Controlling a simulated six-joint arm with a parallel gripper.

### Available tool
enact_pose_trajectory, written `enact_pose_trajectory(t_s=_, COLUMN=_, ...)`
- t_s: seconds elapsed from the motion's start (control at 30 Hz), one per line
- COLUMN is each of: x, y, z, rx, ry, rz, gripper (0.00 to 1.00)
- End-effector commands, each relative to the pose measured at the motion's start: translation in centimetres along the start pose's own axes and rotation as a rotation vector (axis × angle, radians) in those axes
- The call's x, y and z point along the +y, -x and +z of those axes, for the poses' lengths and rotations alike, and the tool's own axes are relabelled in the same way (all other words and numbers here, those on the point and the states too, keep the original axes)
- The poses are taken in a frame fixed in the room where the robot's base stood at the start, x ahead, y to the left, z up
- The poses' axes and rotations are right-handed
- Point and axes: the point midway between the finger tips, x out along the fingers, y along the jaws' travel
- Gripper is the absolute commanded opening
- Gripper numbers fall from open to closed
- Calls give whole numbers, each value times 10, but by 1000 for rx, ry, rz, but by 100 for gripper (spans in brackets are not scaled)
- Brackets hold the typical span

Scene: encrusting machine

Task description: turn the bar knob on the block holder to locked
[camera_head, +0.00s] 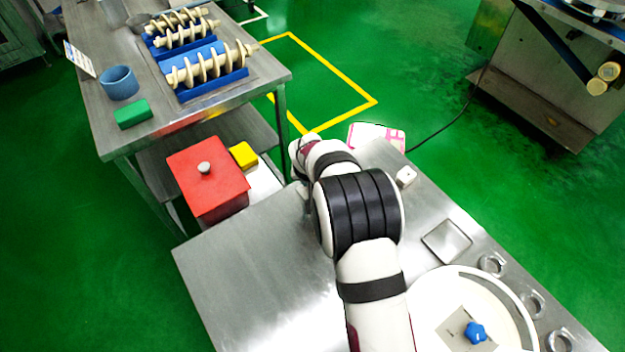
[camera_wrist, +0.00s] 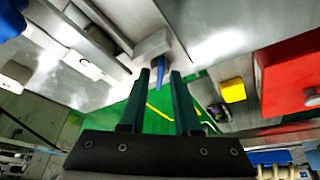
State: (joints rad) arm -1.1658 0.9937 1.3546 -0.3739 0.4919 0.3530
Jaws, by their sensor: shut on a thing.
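The bar knob (camera_wrist: 161,74) is a thin blue bar on the pale block holder (camera_wrist: 152,47), at the upper middle of the wrist view. My gripper (camera_wrist: 161,78) has two dark fingers that reach up to the knob from below. The fingertips are on either side of the blue bar, and the gripper is shut on it. The bar points roughly along the fingers in this view. Any lock marking is too small to read. In the head view my arm hides the knob, the holder and the fingertips.
A red box (camera_head: 208,183) with a round knob and a yellow block (camera_head: 243,155) stand left of my arm. A small white box (camera_head: 406,177) and a square recess (camera_head: 446,242) lie to the right. The steel top (camera_head: 240,275) at front left is clear.

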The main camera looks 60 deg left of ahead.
Motion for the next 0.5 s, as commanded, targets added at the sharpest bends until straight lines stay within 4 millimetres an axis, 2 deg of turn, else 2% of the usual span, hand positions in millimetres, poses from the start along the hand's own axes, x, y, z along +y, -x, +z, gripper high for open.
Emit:
enact_pose_trajectory(t_s=0.23, x=-1, y=0, z=0, rx=-1, ry=-99, rz=43, gripper=0)
enact_pose_trajectory(t_s=0.5, x=-3, y=0, z=0, rx=0, ry=-318, rz=133, gripper=0)
